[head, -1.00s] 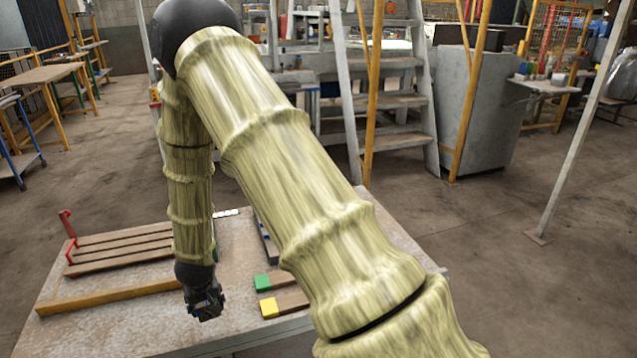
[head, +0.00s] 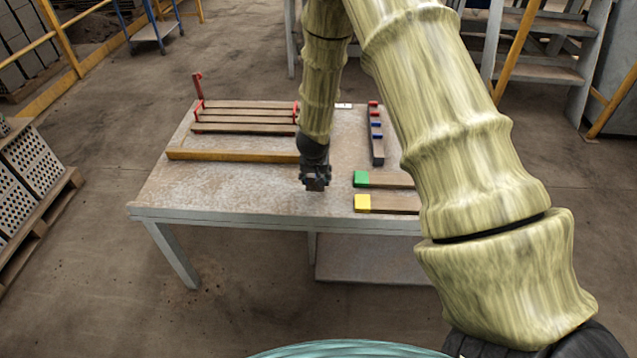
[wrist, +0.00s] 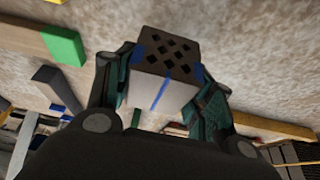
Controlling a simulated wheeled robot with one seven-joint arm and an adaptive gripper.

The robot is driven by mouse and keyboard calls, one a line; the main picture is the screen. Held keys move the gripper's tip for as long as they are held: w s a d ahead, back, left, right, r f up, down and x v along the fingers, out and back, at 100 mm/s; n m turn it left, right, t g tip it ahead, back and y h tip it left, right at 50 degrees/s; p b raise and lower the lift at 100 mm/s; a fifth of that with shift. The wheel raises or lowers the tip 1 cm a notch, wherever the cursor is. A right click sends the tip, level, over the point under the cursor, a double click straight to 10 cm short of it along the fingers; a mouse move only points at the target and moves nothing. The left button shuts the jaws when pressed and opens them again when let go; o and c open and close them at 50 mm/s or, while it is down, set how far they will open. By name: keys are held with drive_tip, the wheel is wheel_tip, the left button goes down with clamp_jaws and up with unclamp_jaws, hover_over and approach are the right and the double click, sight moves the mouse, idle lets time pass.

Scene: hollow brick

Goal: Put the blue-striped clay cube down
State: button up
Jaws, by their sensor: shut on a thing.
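My gripper (head: 316,184) points down over the table's front middle part. In the wrist view my gripper (wrist: 165,88) is shut on the blue-striped clay cube (wrist: 150,88), with a dark finger on either side. The cube has a face with several diamond-shaped holes and blue stripes on its sides. In the head view the cube is too small and dark to make out against the gripper. The worktable (head: 220,190) has a worn, pale top; I cannot tell whether the cube touches it.
Boards with a green end (head: 361,179) and a yellow end (head: 362,203) lie to the right. A wooden bar (head: 230,155) and a slatted rack (head: 245,117) with red ends are behind left. A dark strip with red and blue blocks (head: 376,140) is behind right. The table's front left is clear.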

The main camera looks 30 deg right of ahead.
sight(316, 186)
drive_tip(key=shift+f, duration=2.15)
drive_tip(key=o, duration=1)
drive_tip(key=shift+f, duration=0.1)
drive_tip(key=shift+o, duration=0.2)
